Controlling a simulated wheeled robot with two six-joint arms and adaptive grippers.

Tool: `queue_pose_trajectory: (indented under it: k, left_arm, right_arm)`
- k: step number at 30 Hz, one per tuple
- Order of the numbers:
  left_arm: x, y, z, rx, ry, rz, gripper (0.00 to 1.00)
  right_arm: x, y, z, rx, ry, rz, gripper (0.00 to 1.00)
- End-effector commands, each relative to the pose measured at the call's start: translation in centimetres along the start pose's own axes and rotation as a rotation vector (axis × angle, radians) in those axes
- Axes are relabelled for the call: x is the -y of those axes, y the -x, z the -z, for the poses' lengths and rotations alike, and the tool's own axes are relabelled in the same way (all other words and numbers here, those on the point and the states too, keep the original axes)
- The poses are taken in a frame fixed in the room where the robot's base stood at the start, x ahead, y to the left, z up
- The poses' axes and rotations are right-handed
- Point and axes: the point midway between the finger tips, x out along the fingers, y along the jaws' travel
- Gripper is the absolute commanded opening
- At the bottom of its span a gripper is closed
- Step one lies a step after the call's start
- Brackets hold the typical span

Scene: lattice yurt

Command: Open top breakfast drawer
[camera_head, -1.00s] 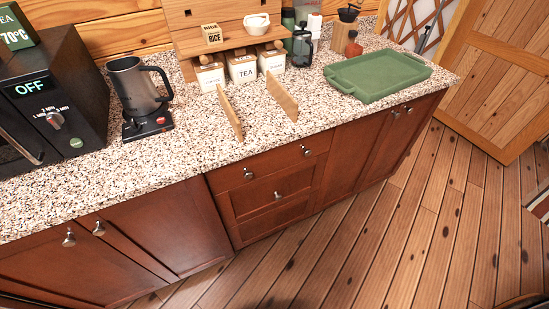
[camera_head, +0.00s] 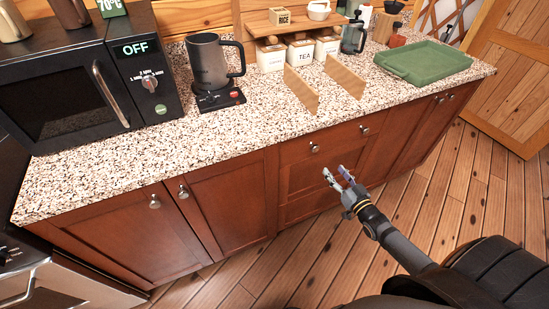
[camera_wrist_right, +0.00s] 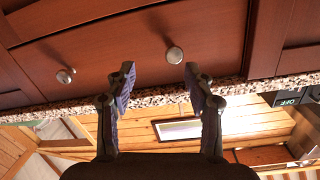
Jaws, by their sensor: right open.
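The top drawer (camera_head: 338,141) is shut, a reddish-brown wooden front under the counter edge. It has a left knob (camera_head: 314,148) and a right knob (camera_head: 365,129). My right gripper (camera_head: 335,172) is open and empty in front of the drawers, pointing toward them. In the right wrist view, which is upside down, the drawer front (camera_wrist_right: 120,50) fills the top. The left knob (camera_wrist_right: 174,55) appears between the spread fingertips (camera_wrist_right: 159,72), ahead of them and not gripped. The right knob (camera_wrist_right: 65,77) is off to one side. My left gripper is not in view.
The speckled counter (camera_head: 240,135) overhangs the drawers. A kettle (camera_head: 210,62), microwave (camera_head: 80,90), wooden dividers (camera_head: 300,90) and green tray (camera_head: 424,62) stand on it. Cabinet doors (camera_head: 125,240) flank the drawers. Floor before them is clear.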

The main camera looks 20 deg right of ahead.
Motion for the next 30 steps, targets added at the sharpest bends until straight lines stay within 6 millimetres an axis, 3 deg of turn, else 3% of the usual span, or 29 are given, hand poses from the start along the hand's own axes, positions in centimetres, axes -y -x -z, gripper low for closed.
queue_pose_trajectory:
  k: [3, 10, 21, 30]
  left_arm:
    - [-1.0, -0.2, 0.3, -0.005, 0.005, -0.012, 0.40]
    - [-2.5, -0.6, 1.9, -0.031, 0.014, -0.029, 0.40]
    - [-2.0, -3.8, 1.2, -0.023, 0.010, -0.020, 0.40]
    - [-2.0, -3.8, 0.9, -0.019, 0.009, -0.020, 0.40]
  right_arm:
    - [1.1, -0.4, 1.9, -0.045, -0.020, 0.038, 0.54]
    - [1.3, -1.4, 2.2, -0.054, -0.024, 0.043, 0.54]
    - [1.6, -9.0, 2.5, -0.053, -0.021, 0.040, 0.54]
    - [1.7, -10.9, 2.7, -0.050, -0.022, 0.041, 0.54]
